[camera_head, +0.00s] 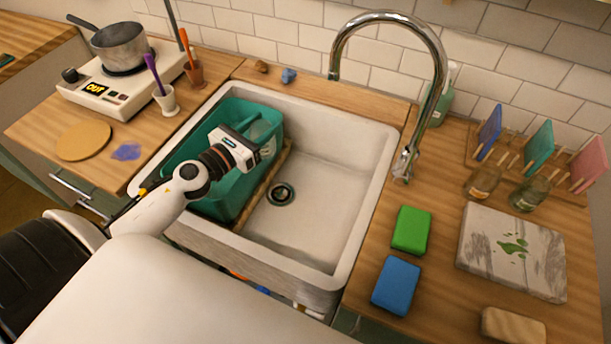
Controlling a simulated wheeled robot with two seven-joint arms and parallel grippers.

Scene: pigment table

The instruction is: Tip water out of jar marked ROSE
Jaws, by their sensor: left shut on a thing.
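My left gripper (256,148) reaches in from the left over the teal tub (222,203) in the sink. It is shut on what looks like a clear glass jar (260,128), mostly hidden by the gripper and hard to make out against the teal. I cannot read a label on it, nor tell how far it is tilted or whether it has water in it. Two other glass jars, one amber-tinted (483,181) and one greenish (529,194), stand on the right counter; their labels are too small to read. My right gripper is not in view.
The white sink (335,210) has a bare right half under the tall chrome faucet (440,75). Green (411,230) and blue (396,285) sponges and a stained marble slab (512,255) lie on the right counter. A saucepan (119,46) sits on the hot plate at left.

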